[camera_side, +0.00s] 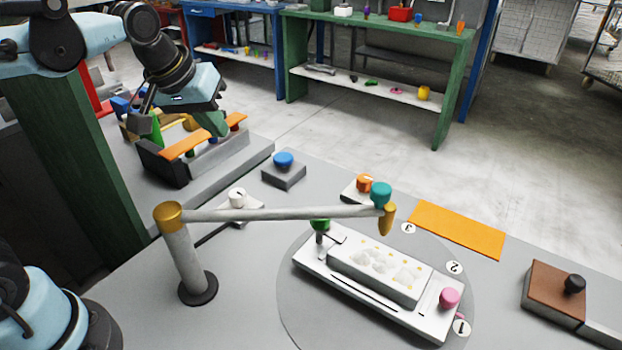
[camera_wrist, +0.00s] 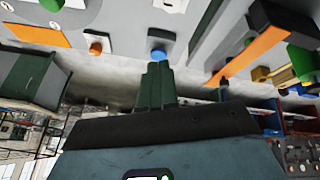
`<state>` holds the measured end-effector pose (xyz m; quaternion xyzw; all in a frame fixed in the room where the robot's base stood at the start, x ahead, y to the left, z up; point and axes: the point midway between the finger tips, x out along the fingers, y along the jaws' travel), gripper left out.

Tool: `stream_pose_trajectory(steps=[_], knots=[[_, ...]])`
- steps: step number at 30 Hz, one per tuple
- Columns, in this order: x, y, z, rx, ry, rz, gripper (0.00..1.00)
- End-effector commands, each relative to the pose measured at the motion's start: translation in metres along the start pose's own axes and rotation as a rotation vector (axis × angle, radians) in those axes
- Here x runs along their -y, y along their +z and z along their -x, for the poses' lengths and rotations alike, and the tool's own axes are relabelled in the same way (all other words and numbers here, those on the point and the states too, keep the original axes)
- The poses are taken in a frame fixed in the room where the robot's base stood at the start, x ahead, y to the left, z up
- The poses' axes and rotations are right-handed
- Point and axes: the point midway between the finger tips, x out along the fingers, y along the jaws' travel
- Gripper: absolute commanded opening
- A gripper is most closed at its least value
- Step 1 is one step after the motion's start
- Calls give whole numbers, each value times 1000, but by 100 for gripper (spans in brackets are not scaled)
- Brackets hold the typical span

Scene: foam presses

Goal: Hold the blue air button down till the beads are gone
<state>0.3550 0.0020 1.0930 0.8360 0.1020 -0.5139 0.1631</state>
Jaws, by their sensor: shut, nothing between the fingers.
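The blue air button (camera_side: 283,159) sits on a small grey box (camera_side: 284,175) on the bench. In the wrist view the blue button (camera_wrist: 158,54) shows just beyond my fingertips. My gripper (camera_side: 217,128) is shut and empty, above and to the left of the button and apart from it in the side view. Its dark green fingers (camera_wrist: 157,68) are together in the wrist view. White beads (camera_side: 385,264) lie in clumps on the pale mould block (camera_side: 372,287), with small yellow dots around them. A gold nozzle (camera_side: 388,220) hangs from the swing arm beside the block.
The swing arm (camera_side: 290,214) spans the bench from a post (camera_side: 184,260). An orange knob (camera_side: 364,182) and a white dial (camera_side: 237,197) stand near it. A rack with orange bars (camera_side: 192,142) lies behind my gripper. A brown block (camera_side: 553,293) sits at the right.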

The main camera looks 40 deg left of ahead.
Motion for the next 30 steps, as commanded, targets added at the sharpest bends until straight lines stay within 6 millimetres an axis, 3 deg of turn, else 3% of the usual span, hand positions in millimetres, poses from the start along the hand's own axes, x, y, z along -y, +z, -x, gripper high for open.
stream_pose_trajectory(steps=[3, 15, 30], knots=[[-9, -26, 2, 42, -21, 115, 0], [-34, -94, -11, 162, -122, 500, 0], [-49, -145, -57, 260, -311, 968, 0]])
